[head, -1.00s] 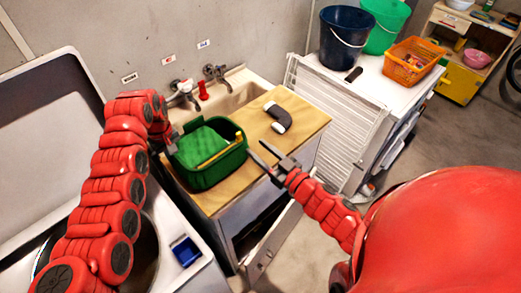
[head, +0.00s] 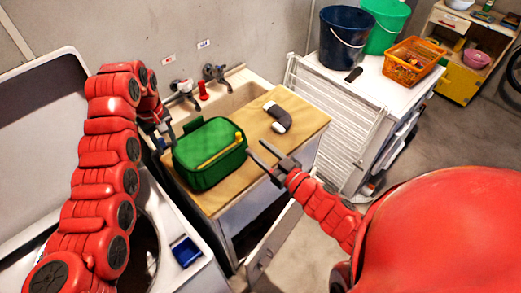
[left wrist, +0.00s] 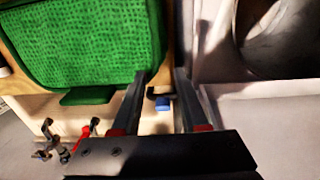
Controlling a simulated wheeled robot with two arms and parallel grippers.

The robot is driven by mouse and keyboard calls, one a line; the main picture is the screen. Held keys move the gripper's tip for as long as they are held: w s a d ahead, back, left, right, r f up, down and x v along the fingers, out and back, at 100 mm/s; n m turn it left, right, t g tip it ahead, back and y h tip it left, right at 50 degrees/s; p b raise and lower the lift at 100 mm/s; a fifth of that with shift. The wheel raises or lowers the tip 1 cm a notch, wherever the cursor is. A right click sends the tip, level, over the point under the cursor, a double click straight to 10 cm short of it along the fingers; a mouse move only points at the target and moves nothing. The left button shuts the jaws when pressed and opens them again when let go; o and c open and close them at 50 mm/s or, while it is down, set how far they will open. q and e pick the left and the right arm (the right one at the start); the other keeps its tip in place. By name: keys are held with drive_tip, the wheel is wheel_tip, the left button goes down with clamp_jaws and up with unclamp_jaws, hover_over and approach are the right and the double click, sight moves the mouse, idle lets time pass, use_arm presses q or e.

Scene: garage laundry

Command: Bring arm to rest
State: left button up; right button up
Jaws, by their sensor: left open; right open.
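The red left arm reaches over the washer side in the head view. My right gripper (head: 268,160) is open and empty over the counter's right edge, apart from the tub.
A wooden counter (head: 240,178) holds the tub and a black-and-white curved item (head: 278,116). Behind are a sink (head: 228,98) and taps (head: 215,75). A blue box (head: 185,251) lies on the washer top. Buckets (head: 344,38) and an orange basket (head: 411,62) stand on the right.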

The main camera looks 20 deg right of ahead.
use_arm(q)
drive_tip(key=shift+s+r, duration=0.1)
drive_tip(key=shift+r, duration=1.9)
